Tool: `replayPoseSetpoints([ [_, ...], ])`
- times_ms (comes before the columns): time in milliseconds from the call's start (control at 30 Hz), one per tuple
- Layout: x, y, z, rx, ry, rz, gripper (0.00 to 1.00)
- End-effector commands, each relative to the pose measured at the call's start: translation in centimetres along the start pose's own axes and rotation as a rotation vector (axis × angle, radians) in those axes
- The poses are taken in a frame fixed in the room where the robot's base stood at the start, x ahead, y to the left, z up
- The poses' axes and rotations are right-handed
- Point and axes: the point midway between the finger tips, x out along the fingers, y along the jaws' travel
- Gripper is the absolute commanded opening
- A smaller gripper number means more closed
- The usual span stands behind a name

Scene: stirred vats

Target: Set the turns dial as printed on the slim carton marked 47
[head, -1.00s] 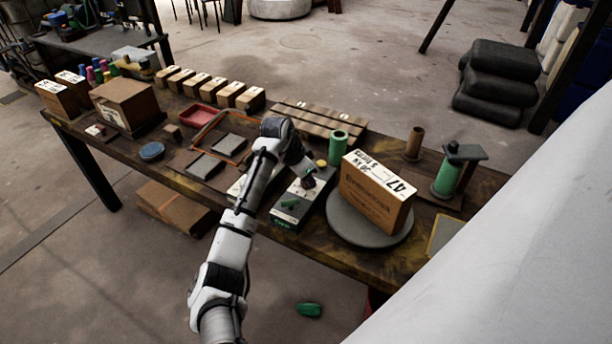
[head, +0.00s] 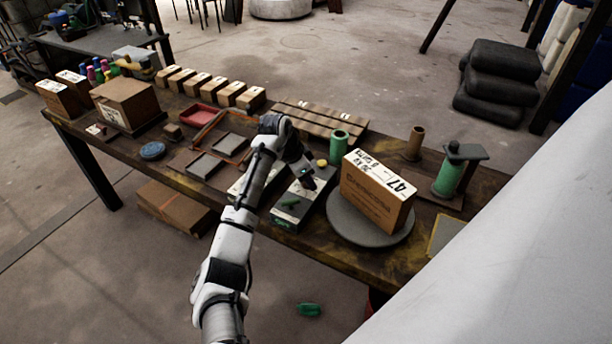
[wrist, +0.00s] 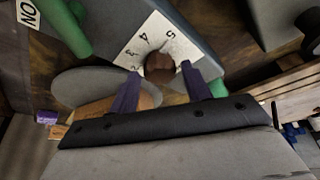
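The slim brown carton marked 47 (head: 375,200) stands on a round grey turntable (head: 340,226). Smaller print beside the 47 mentions turns, but its figure is too blurred to read surely. The turns dial shows in the wrist view as a white scale plate (wrist: 143,48) with numbers including 3, 4 and 5, and a round brown knob (wrist: 160,68). My gripper (wrist: 160,84) is open, its two purple fingers apart just below the knob in the picture. Contact cannot be told. In the head view my gripper (head: 309,181) is over the grey control box (head: 284,217) and hides the dial.
A green handle (wrist: 66,27) lies on the box near an ON label (wrist: 28,13). A yellow button (head: 322,163) and a green cylinder (head: 338,148) are behind the gripper. A green spool stand (head: 448,178) stands right of the carton. Small boxes line the table's back.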

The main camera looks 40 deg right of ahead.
Motion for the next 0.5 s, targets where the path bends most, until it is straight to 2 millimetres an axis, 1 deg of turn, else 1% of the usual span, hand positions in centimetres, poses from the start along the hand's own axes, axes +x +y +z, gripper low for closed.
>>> replayPoseSetpoints([
  [367,-0.3,-0.1,-0.1,0.000,0.003,-0.004,0.56],
  [467,-1.1,-0.1,-0.1,0.000,0.005,-0.005,0.56],
  [500,-1.7,-0.2,-0.1,0.001,0.005,-0.007,0.56],
])
